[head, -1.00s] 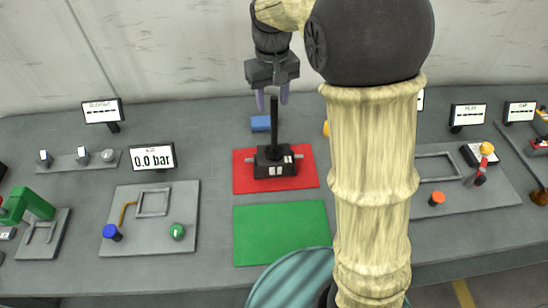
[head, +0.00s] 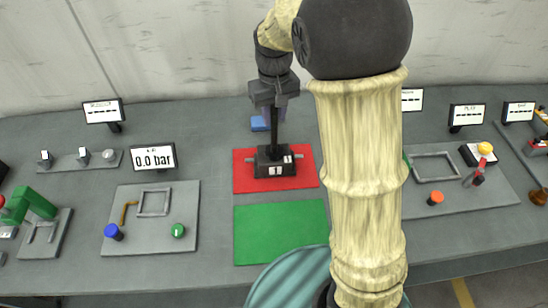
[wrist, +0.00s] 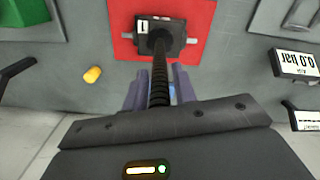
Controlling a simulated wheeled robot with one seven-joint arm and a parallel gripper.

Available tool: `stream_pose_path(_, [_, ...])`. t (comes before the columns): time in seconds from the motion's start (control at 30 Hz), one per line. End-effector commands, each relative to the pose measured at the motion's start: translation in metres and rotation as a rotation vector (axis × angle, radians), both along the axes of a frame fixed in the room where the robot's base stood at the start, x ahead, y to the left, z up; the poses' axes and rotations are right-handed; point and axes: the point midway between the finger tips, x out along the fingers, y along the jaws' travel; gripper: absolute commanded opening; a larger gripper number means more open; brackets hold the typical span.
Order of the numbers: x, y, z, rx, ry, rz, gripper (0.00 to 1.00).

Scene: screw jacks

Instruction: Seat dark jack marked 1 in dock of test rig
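The dark jack (head: 268,168), with a white label reading 1, stands upright on the red mat (head: 244,181). Its tall black screw points up, and its base also shows in the wrist view (wrist: 172,38). My gripper (head: 274,116) is above the base at the upper part of the screw. In the wrist view the fingers (wrist: 158,88) are apart, one on each side of the screw, seemingly with small gaps. The grey panel (head: 185,225) with the 0.0 bar display (head: 153,157), seemingly the test rig, has an empty square frame (head: 153,202) as its dock.
A green mat (head: 280,232) lies clear in front of the red one. A blue block (head: 259,123) is behind the jack. The rig panel carries a blue knob (head: 113,231) and a green knob (head: 178,230). Another panel with a square frame (head: 435,155) is at right.

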Motion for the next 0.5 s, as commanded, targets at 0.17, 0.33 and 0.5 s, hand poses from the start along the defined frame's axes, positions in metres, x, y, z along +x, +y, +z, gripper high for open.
stream_pose_path(0.17, [0.0000,0.0001,0.0001,0.000,0.000,0.000,0.00])
stream_pose_path(0.33, [-0.0001,0.0002,0.0001,0.000,0.000,0.000,0.00])
stream_pose_path(0.5, [0.0000,0.0003,0.0002,0.001,0.000,0.000,0.00])
